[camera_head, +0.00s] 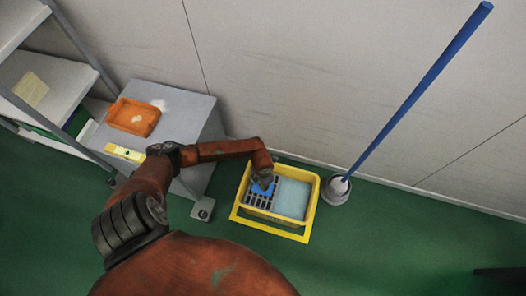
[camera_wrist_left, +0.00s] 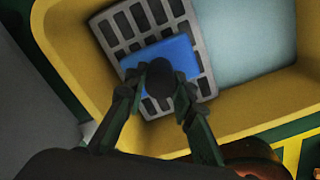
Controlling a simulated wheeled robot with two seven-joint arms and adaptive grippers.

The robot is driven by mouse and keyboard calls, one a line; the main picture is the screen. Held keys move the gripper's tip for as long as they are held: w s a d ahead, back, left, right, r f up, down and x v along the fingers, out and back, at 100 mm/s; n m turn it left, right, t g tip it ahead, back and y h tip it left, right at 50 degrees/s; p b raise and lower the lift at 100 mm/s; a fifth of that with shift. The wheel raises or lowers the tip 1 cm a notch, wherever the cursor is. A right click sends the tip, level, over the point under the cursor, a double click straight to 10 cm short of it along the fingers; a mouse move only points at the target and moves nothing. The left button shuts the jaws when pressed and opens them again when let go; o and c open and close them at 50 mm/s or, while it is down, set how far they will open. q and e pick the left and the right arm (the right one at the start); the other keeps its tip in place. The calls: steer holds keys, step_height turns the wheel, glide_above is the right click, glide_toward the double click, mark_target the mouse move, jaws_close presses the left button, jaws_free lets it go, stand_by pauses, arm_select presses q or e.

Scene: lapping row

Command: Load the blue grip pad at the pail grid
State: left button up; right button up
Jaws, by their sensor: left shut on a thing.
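The yellow pail (camera_head: 312,206) stands on the green floor, with a grey grid (camera_head: 253,200) in its left part and pale blue water (camera_head: 292,197) in its right part. My left gripper (camera_head: 263,181) is over the grid, its fingers pointing down. The blue grip pad (camera_head: 262,190) is in its jaws and lies across the grid or just above it; I cannot tell whether they touch. My right gripper is not in view.
A yellow floor frame (camera_head: 270,229) surrounds the pail. A grey table (camera_head: 185,110) with an orange tray (camera_head: 134,116) is left. Open green floor lies in front.

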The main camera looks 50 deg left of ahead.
arm_select(q)
steer(key=shift+f+b, duration=0.55)
steer(key=shift+f, duration=0.6)
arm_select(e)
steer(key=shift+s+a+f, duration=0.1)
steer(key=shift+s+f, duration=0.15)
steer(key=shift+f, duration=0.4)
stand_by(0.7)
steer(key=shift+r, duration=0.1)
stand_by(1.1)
arm_select(q)
steer(key=shift+r, duration=0.1)
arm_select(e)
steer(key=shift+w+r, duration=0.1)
arm_select(q)
steer(key=shift+r+p, duration=0.9)
steer(key=shift+r, duration=0.05)
steer(key=shift+r+p, duration=1.9)
steer(key=shift+r, duration=0.65)
steer(key=shift+f, duration=0.1)
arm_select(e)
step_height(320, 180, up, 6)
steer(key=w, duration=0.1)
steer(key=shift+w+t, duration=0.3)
